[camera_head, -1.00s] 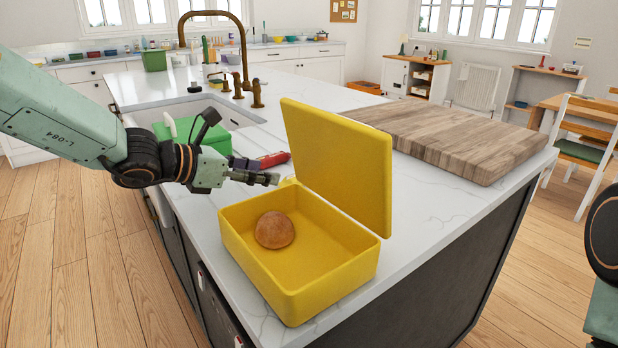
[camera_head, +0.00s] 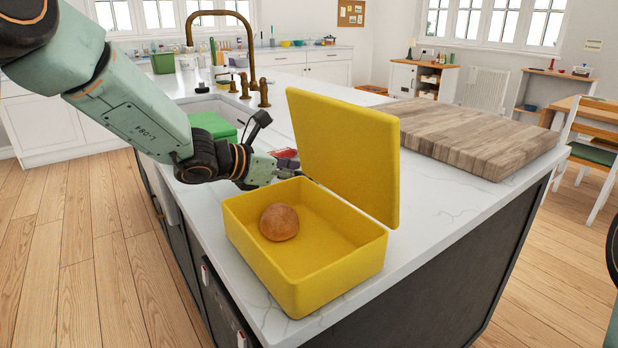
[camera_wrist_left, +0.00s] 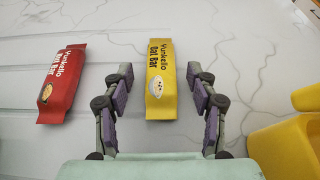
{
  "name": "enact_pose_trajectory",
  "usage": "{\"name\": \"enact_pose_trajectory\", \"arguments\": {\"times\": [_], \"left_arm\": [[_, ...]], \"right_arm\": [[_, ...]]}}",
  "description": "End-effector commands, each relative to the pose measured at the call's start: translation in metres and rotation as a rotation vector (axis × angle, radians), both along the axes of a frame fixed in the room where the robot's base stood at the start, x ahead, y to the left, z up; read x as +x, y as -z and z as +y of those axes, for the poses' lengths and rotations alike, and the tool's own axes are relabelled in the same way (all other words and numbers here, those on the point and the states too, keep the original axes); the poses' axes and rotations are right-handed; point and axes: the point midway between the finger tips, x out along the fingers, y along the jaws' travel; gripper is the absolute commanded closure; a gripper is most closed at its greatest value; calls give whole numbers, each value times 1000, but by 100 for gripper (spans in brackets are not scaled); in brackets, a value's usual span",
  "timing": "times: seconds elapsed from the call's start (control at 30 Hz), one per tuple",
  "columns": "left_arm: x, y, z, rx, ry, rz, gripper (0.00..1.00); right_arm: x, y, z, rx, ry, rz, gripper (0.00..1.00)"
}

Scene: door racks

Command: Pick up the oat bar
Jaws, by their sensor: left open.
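The oat bar (camera_wrist_left: 160,78) is a yellow packet lettered "Yunkello Oat Bar", lying on the white counter in the left wrist view. My left gripper (camera_head: 283,166) is open, with its fingers on either side of the oat bar and a gap to each side. In the wrist view its far end reaches beyond the fingertips. In the head view my left gripper is behind the yellow lunch box (camera_head: 300,290), and I cannot make out the oat bar there. My right gripper is not in view.
A red bar (camera_wrist_left: 62,83) lies left of the oat bar in the wrist view. The lunch box has its lid (camera_head: 345,155) raised and a bread roll (camera_head: 279,222) inside.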

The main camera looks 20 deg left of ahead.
Motion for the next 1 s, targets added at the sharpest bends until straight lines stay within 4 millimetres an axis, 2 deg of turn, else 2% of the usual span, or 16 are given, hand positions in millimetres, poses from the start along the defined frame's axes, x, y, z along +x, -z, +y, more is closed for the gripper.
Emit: {"name": "enact_pose_trajectory", "arguments": {"times": [0.3, 0.9, 1.0], "left_arm": [[3, 1, -2, 0, 1, 0, 44], [3, 1, -2, 0, 1, 0, 95], [3, 1, -2, -1, 1, -1, 100]], "right_arm": [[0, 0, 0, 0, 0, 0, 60], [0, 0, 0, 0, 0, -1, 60], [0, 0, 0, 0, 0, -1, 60]]}}
